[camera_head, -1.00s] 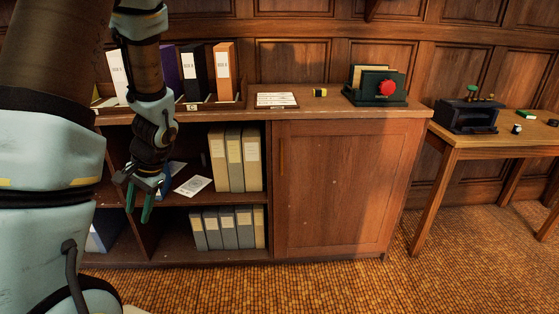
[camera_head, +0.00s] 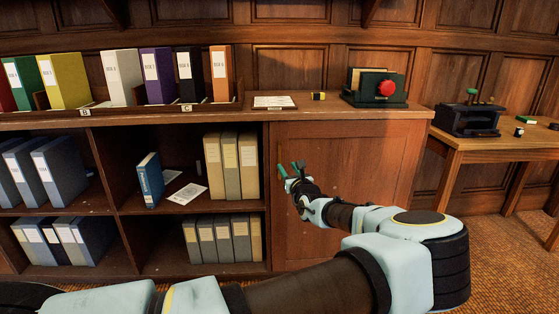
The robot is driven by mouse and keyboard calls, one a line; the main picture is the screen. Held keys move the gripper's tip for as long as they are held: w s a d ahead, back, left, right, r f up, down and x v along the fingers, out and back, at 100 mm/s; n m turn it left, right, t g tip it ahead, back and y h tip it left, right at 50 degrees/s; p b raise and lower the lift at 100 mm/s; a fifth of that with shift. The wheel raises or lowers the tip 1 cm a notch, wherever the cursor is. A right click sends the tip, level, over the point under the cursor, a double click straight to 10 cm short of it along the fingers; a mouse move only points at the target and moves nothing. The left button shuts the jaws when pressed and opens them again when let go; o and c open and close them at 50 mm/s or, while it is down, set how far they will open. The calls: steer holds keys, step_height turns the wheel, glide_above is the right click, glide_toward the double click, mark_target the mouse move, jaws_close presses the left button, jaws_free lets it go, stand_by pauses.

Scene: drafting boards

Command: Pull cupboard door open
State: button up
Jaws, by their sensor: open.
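The cupboard door (camera_head: 371,169) is a brown wooden panel at the right end of the low cabinet, and it is closed. A slim vertical handle (camera_head: 280,158) shows near the door's left edge. My arm crosses the lower right and hides the door's lower part.
Open shelves left of the door hold grey and beige binders (camera_head: 232,166) and a leaning blue book (camera_head: 150,180). On the cabinet top stand coloured binders (camera_head: 158,75) and a dark green device with a red knob (camera_head: 388,88). A side table (camera_head: 490,142) stands at right.

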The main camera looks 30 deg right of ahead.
mark_target(280, 157)
steer(key=x, duration=1)
steer(key=shift+w, duration=0.25)
steer(key=shift+c, duration=0.3)
jaws_close()
stand_by(0.7)
